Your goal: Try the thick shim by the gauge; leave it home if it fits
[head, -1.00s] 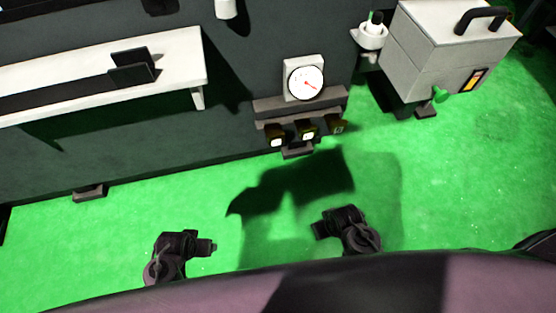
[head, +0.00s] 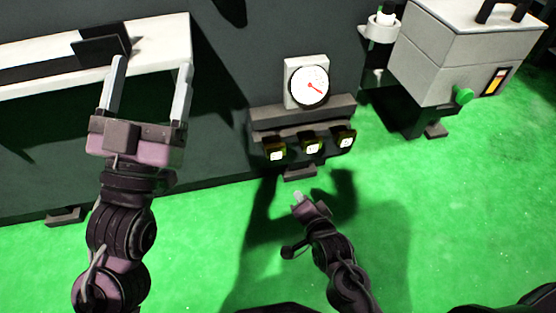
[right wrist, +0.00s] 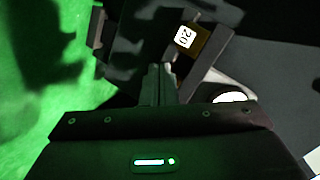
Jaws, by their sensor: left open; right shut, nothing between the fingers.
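A round white dial gauge (head: 309,85) with a red needle stands on a grey bracket on the machine's dark front. Below it, three small dark yellow-edged tabs with white labels hang in a row: left (head: 275,152), middle (head: 312,146) and right (head: 344,139). They look like the shims; which is thick I cannot tell. In the right wrist view one tab (right wrist: 190,38) reads "20", just beyond my fingertips. My right gripper (head: 298,196) is shut and empty, below the tabs and apart from them. My left gripper (head: 150,68) is open and empty, its fingertips by the white ledge.
The white ledge (head: 180,35) carries a black angled piece (head: 101,48) by my left fingers. The green floor (head: 200,250) is clear.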

